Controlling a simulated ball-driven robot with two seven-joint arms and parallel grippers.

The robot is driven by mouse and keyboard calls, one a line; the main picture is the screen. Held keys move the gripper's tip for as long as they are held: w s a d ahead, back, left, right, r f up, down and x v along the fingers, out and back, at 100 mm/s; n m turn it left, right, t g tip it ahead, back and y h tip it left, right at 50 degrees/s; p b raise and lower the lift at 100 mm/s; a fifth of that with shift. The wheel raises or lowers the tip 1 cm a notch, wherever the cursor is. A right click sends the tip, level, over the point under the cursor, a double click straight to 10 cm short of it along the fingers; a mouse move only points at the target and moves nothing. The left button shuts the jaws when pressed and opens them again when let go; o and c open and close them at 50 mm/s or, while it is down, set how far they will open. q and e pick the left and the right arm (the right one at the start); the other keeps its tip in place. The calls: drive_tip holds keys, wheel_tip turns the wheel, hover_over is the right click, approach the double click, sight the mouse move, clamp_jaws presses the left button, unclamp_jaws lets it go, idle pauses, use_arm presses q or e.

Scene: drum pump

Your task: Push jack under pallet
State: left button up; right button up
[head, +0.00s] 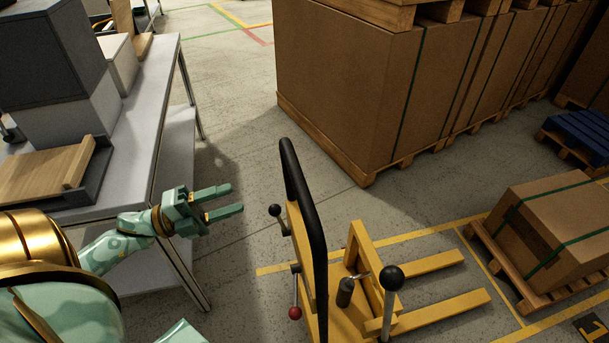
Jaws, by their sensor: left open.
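A yellow pallet jack (364,240) with a black handle bar (303,195) stands on the floor at lower centre. Its two fork tines (440,309) point right, toward a wooden pallet (510,276) with a strapped brown carton (555,228) on it. The fork tips are apart from the pallet, with bare floor between. Black ball knobs and a red knob stick out from the jack. My left gripper (226,203) is open and empty, left of the jack's handle and apart from it. My right gripper is not in view.
A grey table (150,110) with boxes and a tray of boards stands at the left. Large cartons on pallets (350,90) fill the back. A blue pallet (580,133) lies at right. Yellow floor lines (415,235) frame the bay around the pallet.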

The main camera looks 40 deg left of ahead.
sight(298, 177)
use_arm(q)
drive_tip(key=x, duration=1.5)
drive_tip(key=shift+w+b, duration=0.25)
drive_tip(key=shift+b, duration=0.15)
clamp_jaws()
